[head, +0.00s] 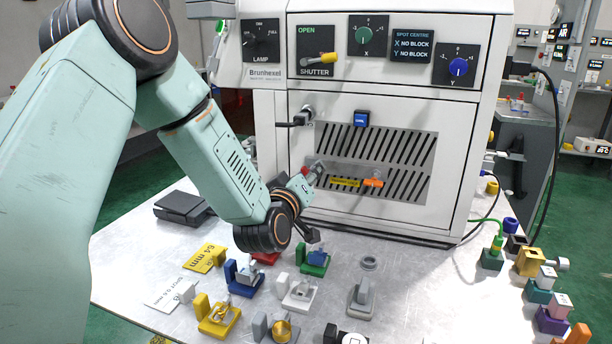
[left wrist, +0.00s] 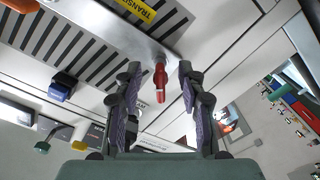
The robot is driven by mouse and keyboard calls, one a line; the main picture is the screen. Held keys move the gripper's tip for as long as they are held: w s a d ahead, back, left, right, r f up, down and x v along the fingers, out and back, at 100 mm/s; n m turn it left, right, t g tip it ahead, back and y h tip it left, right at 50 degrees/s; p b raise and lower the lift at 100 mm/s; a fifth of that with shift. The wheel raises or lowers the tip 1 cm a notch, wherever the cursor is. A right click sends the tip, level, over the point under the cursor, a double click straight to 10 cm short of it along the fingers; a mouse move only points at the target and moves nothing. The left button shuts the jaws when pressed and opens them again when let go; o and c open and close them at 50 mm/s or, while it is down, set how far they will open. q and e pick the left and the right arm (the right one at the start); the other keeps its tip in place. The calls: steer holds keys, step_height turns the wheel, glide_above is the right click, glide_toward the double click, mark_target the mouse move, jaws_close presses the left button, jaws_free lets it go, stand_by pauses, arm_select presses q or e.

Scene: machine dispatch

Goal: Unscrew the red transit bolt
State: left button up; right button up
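The red transit bolt (left wrist: 160,84) stands out from one end of a metal bar on the machine's lower front panel. In the head view the bolt (head: 304,171) shows as a small red spot just beyond my left wrist. My left gripper (left wrist: 157,71) is open, with one finger on each side of the bolt and a visible gap on both sides. The bar carries a yellow label (head: 345,183) with partly legible lettering. In the head view my left wrist hides most of the fingers. My right gripper is in neither view.
An orange knob (head: 373,180) sits at the bar's other end.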

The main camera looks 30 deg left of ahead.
arm_select(q)
steer(key=shift+p+v, duration=0.55)
steer(key=shift+v, duration=1.4)
steer(key=shift+c, duration=0.3)
steer(key=shift+c, duration=0.6)
steer(key=shift+b+x, duration=1.9)
steer(key=shift+b, duration=0.95)
